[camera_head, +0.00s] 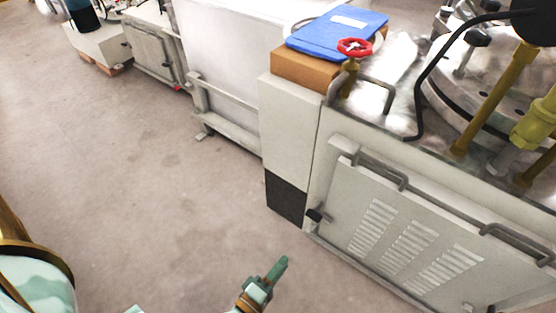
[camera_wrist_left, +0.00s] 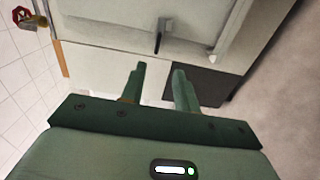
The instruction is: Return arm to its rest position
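My left gripper (camera_head: 277,270) shows at the bottom centre of the head view, over the bare floor in front of the machine cabinet (camera_head: 345,225). Most of its arm is out of the picture. In the left wrist view, the two green fingers of the left gripper (camera_wrist_left: 158,72) stand apart with nothing between them, so it is open and empty. They point at the cabinet's pale side and dark lower panel and look clear of them. My right gripper is in neither view.
A louvred door with grey rails (camera_head: 440,192) fronts the cabinet. On top are a red valve wheel (camera_head: 354,47), a blue folder (camera_head: 338,34) on a brown box (camera_head: 300,68), and metal machinery. A white tank (camera_head: 228,60) stands behind. The floor (camera_head: 130,170) at left is clear.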

